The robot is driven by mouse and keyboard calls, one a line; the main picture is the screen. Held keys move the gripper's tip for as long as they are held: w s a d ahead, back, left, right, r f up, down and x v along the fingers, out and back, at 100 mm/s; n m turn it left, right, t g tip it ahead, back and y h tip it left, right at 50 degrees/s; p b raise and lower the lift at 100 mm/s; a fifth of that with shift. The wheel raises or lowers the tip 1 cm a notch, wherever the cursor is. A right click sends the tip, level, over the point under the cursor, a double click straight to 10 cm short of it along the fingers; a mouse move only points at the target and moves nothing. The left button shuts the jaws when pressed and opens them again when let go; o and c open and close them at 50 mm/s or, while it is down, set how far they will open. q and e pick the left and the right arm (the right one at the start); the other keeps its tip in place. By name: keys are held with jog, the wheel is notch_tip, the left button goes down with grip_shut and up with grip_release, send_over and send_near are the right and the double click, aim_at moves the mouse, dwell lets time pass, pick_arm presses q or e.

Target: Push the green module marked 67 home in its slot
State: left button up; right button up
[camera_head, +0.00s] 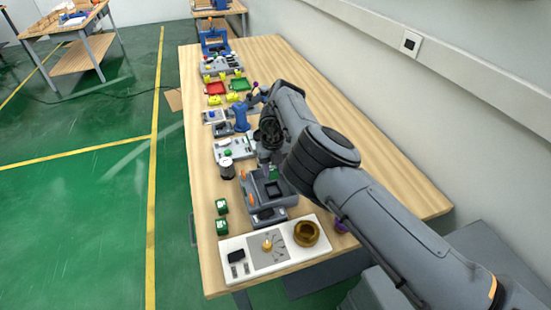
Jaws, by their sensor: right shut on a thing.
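A grey device (258,199) stands on the near part of the wooden table, with an open recess in its top. A small green module (274,173) shows at the back of the device, just under my right gripper (271,164). My right gripper points down and is shut on this green module. The number on the module is too small to read, and the arm and fingers partly hide it. I cannot tell how deep it sits in its slot. My left gripper is not in view.
The table's right side is mostly clear.

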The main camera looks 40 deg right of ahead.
jog(key=shift+s+f+b, duration=0.1)
jog(key=shift+f+b, duration=0.35)
jog(key=shift+f, duration=0.15)
notch_tip(320, 180, down, 4)
jog(key=b, duration=0.4)
jog(key=shift+f+b, duration=0.25)
jog(key=shift+b, duration=0.1)
jog(key=shift+p, duration=0.3)
jog(key=shift+f, duration=0.45)
jog(key=shift+p, duration=0.3)
jog(key=shift+p, duration=0.4)
jog(key=shift+f, duration=0.3)
dwell(0.9)
